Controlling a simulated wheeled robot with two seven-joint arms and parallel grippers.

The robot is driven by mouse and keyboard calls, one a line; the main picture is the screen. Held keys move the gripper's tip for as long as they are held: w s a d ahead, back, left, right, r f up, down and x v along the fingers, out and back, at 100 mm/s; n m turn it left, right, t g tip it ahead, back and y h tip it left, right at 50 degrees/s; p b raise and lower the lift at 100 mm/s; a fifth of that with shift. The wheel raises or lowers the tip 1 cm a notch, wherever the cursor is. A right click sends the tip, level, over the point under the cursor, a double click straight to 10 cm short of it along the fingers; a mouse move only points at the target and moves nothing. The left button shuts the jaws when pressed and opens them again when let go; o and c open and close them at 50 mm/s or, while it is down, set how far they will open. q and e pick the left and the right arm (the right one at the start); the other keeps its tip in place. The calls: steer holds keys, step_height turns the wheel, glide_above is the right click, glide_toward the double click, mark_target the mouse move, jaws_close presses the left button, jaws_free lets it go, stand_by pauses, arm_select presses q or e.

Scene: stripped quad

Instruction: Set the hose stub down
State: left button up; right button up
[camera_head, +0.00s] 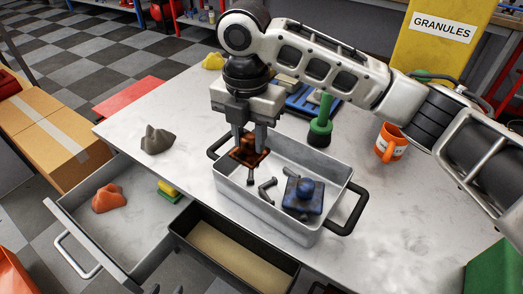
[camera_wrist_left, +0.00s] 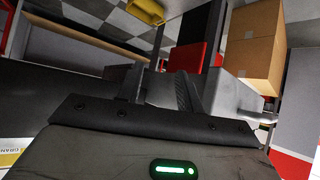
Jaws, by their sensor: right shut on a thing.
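My right gripper (camera_head: 250,145) points down over the left part of a grey metal tray (camera_head: 232,190) with black handles. It is shut on a rust-brown, squarish piece (camera_head: 250,156). A dark short rod (camera_head: 251,177) shows just below this piece; I cannot tell whether it is joined to it. A dark bent piece (camera_head: 267,189) lies in the tray, beside a blue block with a round knob (camera_head: 304,194). I cannot tell for sure which of these is the hose stub. My left gripper (camera_wrist_left: 160,86) shows in the left wrist view, its fingers apart and nothing between them.
An open drawer (camera_head: 88,215) at left holds an orange lump (camera_head: 108,198). A dark open bin (camera_head: 225,250) is below the table's front edge. A grey lump (camera_head: 157,139), a green peg-like piece (camera_head: 320,125) and an orange mug (camera_head: 390,143) stand on the table (camera_head: 190,100).

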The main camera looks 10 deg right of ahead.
steer(key=shift+w+d+f, duration=0.35)
steer(key=shift+f, duration=0.2)
steer(key=shift+w+d+f, duration=0.3)
steer(key=shift+d+f, duration=0.05)
steer(key=shift+f, duration=0.2)
steer(key=f, duration=0.3)
steer(key=w+d+f, duration=0.1)
steer(key=shift+d+f+p, duration=0.1)
steer(key=shift+f+p, duration=0.05)
steer(key=shift+p, duration=0.15)
steer(key=shift+f, duration=0.2)
steer(key=shift+s+f, duration=0.1)
steer(key=shift+f, duration=0.15)
steer(key=shift+f, duration=0.35)
steer(key=o, duration=1.1)
steer(key=shift+c, duration=0.2)
